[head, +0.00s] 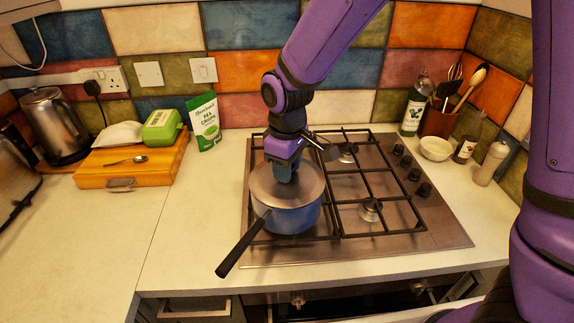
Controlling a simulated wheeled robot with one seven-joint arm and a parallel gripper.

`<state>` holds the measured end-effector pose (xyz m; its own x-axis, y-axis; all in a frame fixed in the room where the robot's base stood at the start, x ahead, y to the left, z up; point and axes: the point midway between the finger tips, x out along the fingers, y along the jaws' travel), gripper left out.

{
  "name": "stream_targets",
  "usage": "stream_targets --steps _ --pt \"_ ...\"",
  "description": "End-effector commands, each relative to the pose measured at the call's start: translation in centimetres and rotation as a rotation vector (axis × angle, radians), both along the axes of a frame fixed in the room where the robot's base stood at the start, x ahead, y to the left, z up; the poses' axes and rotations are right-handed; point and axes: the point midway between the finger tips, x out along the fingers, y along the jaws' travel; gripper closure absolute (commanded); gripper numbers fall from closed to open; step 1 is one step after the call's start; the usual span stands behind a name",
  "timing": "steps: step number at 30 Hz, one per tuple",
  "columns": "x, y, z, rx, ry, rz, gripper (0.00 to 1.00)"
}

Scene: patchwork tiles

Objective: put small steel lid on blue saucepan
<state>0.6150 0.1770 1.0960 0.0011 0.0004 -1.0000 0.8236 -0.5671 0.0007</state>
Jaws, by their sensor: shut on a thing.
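The blue saucepan (288,218) stands on the left front of the gas hob, with its black handle (243,247) pointing to the front left. The small steel lid (309,181) lies over the top of the saucepan and looks about level; from here I cannot tell whether it rests fully on the rim. My gripper (283,177) comes down from above at the middle of the lid and is shut on it. The lid's knob is hidden by my gripper's fingers.
The hob (437,240) has black grates, with its right burners empty. To the left are a wooden board (100,182), a green tub (161,128), a pea crisps packet (204,121) and a kettle (54,128). A bottle, utensil pot and white bowl (436,148) stand at the back right.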

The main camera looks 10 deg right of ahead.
Motion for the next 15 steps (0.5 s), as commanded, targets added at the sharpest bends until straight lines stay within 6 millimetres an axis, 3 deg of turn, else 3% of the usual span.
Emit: stream_targets --steps 7,8,9,11,15 --pt "0.01 0.0 0.02 0.0 0.0 0.0 0.94" --pt "0.01 -0.01 0.02 0.0 0.0 0.0 0.6" --pt "0.01 -0.01 0.02 0.0 0.0 0.0 0.51" --pt "0.01 -0.01 0.02 0.0 0.0 0.0 0.38" --pt "0.01 -0.01 0.02 0.0 0.0 0.0 0.35"
